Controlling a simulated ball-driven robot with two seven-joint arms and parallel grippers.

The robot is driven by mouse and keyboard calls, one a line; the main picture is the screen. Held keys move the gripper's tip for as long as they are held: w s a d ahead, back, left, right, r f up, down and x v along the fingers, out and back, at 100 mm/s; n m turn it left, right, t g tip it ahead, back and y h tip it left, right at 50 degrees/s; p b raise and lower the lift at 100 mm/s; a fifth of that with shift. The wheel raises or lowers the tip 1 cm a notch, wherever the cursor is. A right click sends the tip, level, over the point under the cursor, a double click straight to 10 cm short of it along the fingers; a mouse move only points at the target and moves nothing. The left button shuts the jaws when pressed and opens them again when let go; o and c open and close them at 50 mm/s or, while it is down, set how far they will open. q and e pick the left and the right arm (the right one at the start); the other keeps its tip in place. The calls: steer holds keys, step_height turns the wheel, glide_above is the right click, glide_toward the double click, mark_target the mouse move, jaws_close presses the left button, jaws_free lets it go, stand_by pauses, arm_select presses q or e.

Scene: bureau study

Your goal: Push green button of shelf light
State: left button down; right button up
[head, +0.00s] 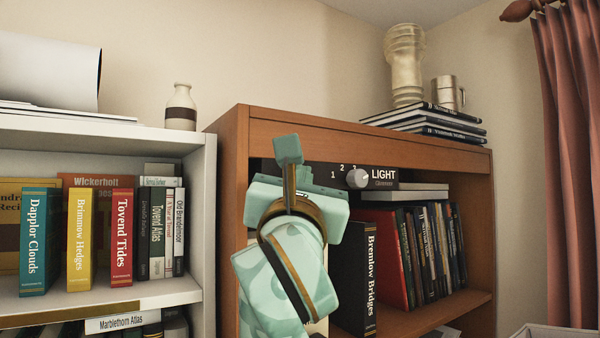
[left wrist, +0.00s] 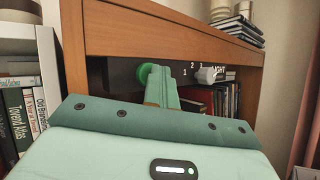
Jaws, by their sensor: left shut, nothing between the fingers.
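The shelf light's dark control panel (head: 322,170) runs under the top board of the brown bookcase. It has a grey knob (head: 358,178), the numbers 1 to 3 and the word LIGHT. In the left wrist view the round green button (left wrist: 143,73) shows on the panel, left of the knob (left wrist: 207,75), partly covered by the fingertips. My left gripper (head: 288,150) is shut and empty, its tips in front of the panel's left part. In the head view it hides the button. I cannot tell whether the tips touch it. My right gripper is not in view.
The brown bookcase (head: 240,150) holds books, including a black one (head: 355,265) beside my arm. Stacked books (head: 430,122), a ribbed vase (head: 404,65) and a metal mug (head: 446,93) stand on top. A white bookshelf (head: 205,200) with upright books is at the left.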

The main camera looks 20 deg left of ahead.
arm_select(q)
steer(key=shift+s+d, duration=0.1)
steer(key=shift+s, duration=0.05)
steer(key=s+d, duration=0.1)
steer(key=d, duration=0.1)
steer(key=s+d, duration=0.2)
steer(key=shift+s+d, duration=0.3)
steer(key=shift+d, duration=0.05)
steer(key=shift+a, duration=0.1)
stand_by(0.4)
